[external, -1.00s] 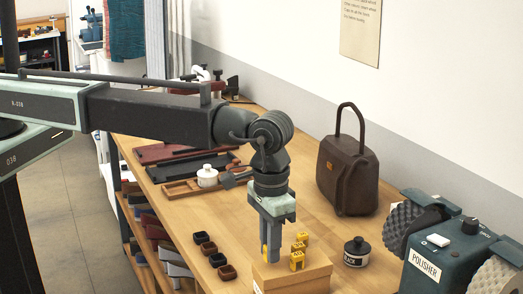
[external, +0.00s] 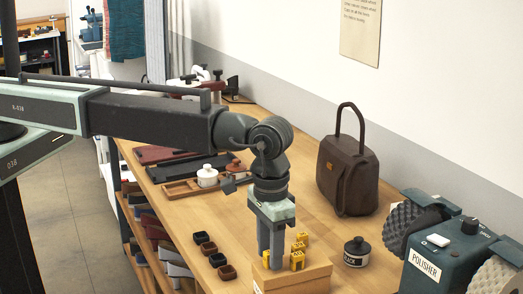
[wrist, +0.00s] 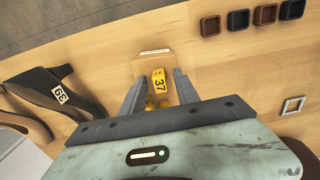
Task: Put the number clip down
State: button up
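The yellow number clip (wrist: 158,82), marked 37, sits between my fingertips, with a gap on each side. In the external view the clip (external: 266,259) shows between the fingers, low at the top of the cardboard box (external: 310,272); it appears to rest there. My gripper (external: 271,262) is open over the box's left part, pointing down; it also shows in the wrist view (wrist: 160,74).
Several small square dishes (external: 208,248) lie left of the box. A black-lidded jar (external: 357,252), a brown handbag (external: 347,175) and a polisher (external: 440,250) stand to the right and behind. A shoe with a number tag (wrist: 48,92) shows in the wrist view.

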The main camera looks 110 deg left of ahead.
notch_tip(320, 180, up, 12)
jog(key=p, duration=1.1)
jog(key=s+a+m, duration=0.3)
jog(key=s+m, duration=0.1)
jog(key=s, duration=0.9)
jog(key=s+a+m, duration=0.4)
jog(key=s+m, duration=0.1)
jog(key=s, duration=0.9)
jog(key=shift+s+f, duration=0.15)
jog(key=shift+s, duration=0.15)
notch_tip(320, 180, down, 13)
jog(key=b, duration=1.2)
jog(key=shift+b, duration=0.4)
jog(key=shift+d, duration=0.1)
